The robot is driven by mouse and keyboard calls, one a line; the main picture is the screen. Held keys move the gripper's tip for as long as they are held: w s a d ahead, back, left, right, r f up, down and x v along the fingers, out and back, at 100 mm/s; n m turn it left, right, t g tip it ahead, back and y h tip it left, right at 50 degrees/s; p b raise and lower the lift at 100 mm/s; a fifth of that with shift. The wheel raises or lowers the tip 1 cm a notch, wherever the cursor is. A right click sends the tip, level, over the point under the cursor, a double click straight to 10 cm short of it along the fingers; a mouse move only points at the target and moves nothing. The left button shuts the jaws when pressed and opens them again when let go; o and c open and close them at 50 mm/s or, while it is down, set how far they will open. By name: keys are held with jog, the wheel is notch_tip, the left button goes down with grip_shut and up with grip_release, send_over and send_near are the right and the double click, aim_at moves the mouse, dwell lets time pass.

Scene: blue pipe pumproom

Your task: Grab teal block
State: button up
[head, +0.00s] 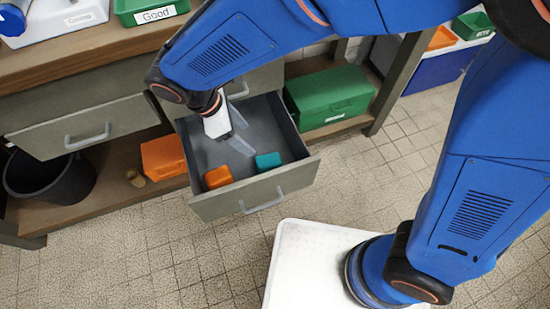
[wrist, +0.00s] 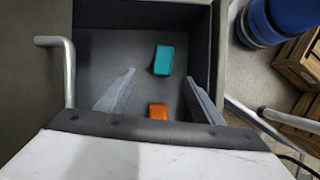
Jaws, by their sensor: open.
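The teal block (head: 268,161) lies on the floor of an open drawer (head: 252,196), near its front right corner in the head view. In the wrist view the teal block (wrist: 163,60) lies beyond the fingertips, between their lines. An orange block (head: 218,177) lies in the same drawer near the front left. In the wrist view the orange block (wrist: 158,111) shows between the fingers, partly covered by the gripper body. My gripper (head: 242,147) is open and empty, reaching into the drawer from the back left. In the wrist view its fingers (wrist: 160,72) are spread apart.
The drawer walls enclose both blocks, and a handle (head: 262,201) sticks out in front. A closed drawer (head: 88,127) is to the left. A green box (head: 328,97) and an orange box (head: 164,157) stand on the lower shelf. Tiled floor lies in front.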

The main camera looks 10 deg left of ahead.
aim_at(268, 160)
jog(key=x, duration=1.1)
jog(key=s+x, duration=0.1)
jog(key=x, duration=0.4)
jog(key=shift+w+d+f, duration=0.1)
jog(key=shift+d+f, duration=0.2)
jog(key=shift+f, duration=0.05)
jog(key=c, duration=1.3)
